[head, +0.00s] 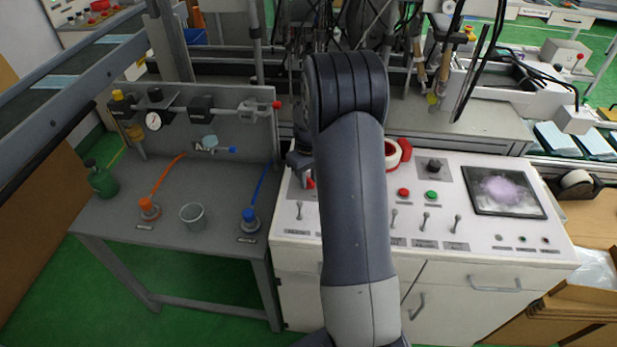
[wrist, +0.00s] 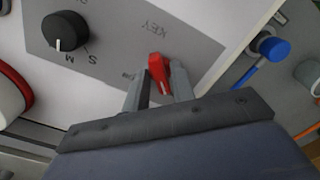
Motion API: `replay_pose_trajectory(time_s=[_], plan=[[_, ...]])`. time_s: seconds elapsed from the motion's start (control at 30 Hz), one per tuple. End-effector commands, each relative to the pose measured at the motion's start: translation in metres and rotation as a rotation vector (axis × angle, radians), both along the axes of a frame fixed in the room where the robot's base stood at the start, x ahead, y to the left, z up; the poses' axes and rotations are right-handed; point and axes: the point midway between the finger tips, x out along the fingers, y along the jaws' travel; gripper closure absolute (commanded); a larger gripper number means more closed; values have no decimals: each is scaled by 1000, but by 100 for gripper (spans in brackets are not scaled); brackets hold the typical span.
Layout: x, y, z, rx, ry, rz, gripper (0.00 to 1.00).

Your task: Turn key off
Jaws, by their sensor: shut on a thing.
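In the wrist view a red key (wrist: 159,70) stands on a grey plate marked "KEY" on the white control panel. My gripper (wrist: 160,82) has its two fingers closed around the red key, one on each side. In the head view my arm hides most of this part of the panel. Only a small red piece, likely the key, shows left of my arm (head: 310,183). My gripper is mostly hidden there behind the arm.
The white control panel (head: 480,225) carries toggle switches, red (head: 403,193) and green (head: 432,196) buttons and a screen (head: 503,192). A grey table (head: 110,222) with hoses and a cup (head: 193,215) stands left.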

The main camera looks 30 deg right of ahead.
Motion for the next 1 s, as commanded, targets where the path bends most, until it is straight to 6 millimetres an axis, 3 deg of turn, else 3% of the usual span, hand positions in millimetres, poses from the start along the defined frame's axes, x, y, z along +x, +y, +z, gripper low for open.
replay_pose_trajectory(time_s=[0.6, 0.63, 0.9, 1.0], plan=[[1, 0, 1, -1, -2, 44, 98], [1, 0, 1, -1, -2, 44, 75], [0, 0, 0, -1, -1, 43, 54], [0, 0, 0, 0, -1, 43, 54]])
